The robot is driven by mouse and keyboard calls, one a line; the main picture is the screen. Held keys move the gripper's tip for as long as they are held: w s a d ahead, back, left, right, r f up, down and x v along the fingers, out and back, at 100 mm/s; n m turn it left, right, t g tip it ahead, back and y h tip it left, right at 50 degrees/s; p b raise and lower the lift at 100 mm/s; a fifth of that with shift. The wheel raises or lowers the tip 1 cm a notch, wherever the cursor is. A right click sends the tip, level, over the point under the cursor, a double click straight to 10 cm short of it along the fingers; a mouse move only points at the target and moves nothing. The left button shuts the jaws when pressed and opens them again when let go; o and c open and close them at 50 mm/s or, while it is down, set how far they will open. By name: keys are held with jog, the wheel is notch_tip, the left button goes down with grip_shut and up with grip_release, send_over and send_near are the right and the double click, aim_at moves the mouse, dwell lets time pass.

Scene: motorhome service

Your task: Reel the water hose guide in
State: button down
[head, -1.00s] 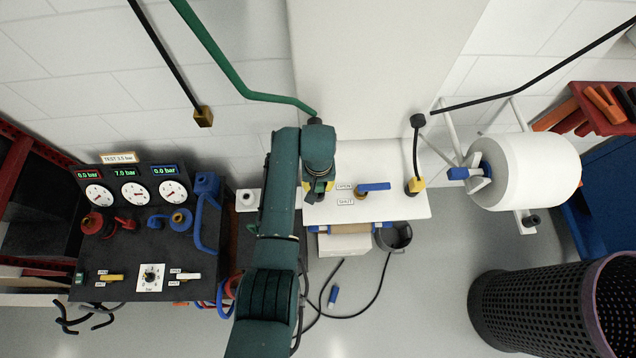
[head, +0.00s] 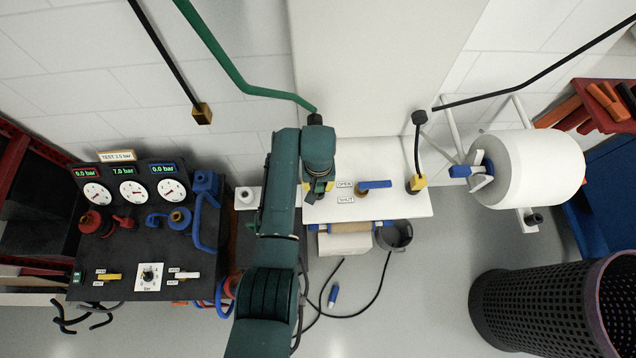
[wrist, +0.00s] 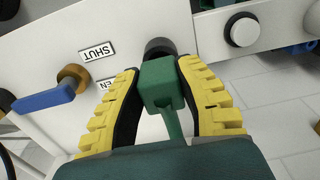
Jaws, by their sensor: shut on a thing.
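My gripper (head: 320,187) is at the left end of the white panel (head: 385,206). In the wrist view its yellow, ribbed fingers (wrist: 160,72) are shut on a green block (wrist: 162,86) with a thin green stem, which I take to be the water hose guide. A black round fitting (wrist: 160,47) sits right behind the block; I cannot tell whether they touch. A green hose (head: 240,86) comes down from the upper left to a black end (head: 314,119) just above my wrist.
A blue lever (head: 375,184) stands right of my gripper, beside the OPEN and SHUT labels. A black cable ends in a yellow block (head: 417,183). A white drum (head: 540,168) and a dark mesh bin (head: 540,305) are at right. A gauge console (head: 135,245) is at left.

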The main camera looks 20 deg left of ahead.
jog(key=shift+f+b, duration=0.8)
jog(key=shift+f, duration=0.3)
jog(key=c, duration=0.7)
grip_release()
jog(key=shift+r, duration=0.1)
notch_tip(320, 180, up, 12)
